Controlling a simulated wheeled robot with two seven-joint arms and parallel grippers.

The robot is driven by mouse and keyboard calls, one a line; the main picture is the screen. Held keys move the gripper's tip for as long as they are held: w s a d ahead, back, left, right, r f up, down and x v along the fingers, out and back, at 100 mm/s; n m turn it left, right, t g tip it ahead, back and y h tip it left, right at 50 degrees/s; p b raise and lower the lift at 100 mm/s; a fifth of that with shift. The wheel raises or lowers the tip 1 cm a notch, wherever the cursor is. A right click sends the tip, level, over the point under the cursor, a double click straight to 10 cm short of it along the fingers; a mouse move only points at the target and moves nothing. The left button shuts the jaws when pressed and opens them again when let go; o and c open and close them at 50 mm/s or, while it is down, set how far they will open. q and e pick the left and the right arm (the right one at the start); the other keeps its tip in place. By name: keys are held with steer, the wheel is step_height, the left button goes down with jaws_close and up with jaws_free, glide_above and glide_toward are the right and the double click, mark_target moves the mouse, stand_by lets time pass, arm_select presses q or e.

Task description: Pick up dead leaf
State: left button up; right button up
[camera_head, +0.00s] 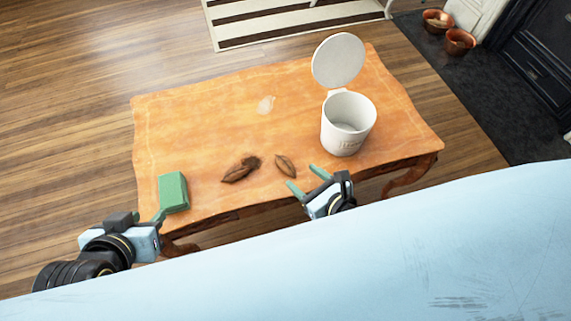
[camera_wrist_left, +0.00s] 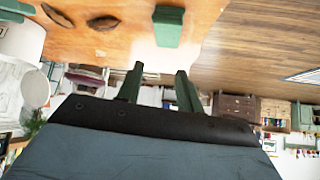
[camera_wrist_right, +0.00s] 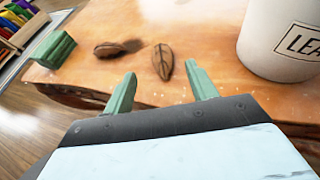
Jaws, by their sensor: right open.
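Two brown dead leaves lie on the orange wooden table (camera_head: 215,120). The left leaf (camera_head: 237,171) has a dark patch beside it; the right leaf (camera_head: 285,166) lies alone. My right gripper (camera_head: 304,177) is open and empty near the right leaf, which shows just beyond its fingertips in the right wrist view (camera_wrist_right: 163,62). My left gripper (camera_head: 157,217) is at the table's front left edge, beside a green block (camera_head: 173,192). In the left wrist view its fingers (camera_wrist_left: 160,69) are apart and empty, with the block beyond them.
A white canister (camera_head: 348,128) with its round lid (camera_head: 338,60) raised stands on the table's right. Its label is partly legible in the right wrist view (camera_wrist_right: 300,42). A pale spot (camera_head: 265,105) marks the table's back middle. The table's back left is clear.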

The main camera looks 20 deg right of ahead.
mark_target(287, 164)
steer(key=b+x, duration=0.1)
steer(key=x, duration=0.3)
steer(key=b+x, duration=0.2)
steer(key=x, duration=0.2)
steer(key=shift+w+f, duration=0.1)
steer(key=shift+f, duration=0.05)
arm_select(q)
steer(key=w+d+r+t+h, duration=0.1)
steer(key=w+d+r+t, duration=0.1)
steer(key=r+t, duration=0.3)
steer(key=w+d+r+t+h, duration=0.2)
steer(key=w+r+t, duration=0.2)
steer(key=r, duration=0.4)
steer(key=shift+w+d+r+m+t+h+b, duration=0.2)
steer(key=shift+w+d+m+t+h+b, duration=0.15)
steer(key=shift+t, duration=0.35)
arm_select(e)
steer(key=shift+w+a, duration=0.1)
steer(key=shift+w, duration=0.15)
steer(key=c, duration=1.1)
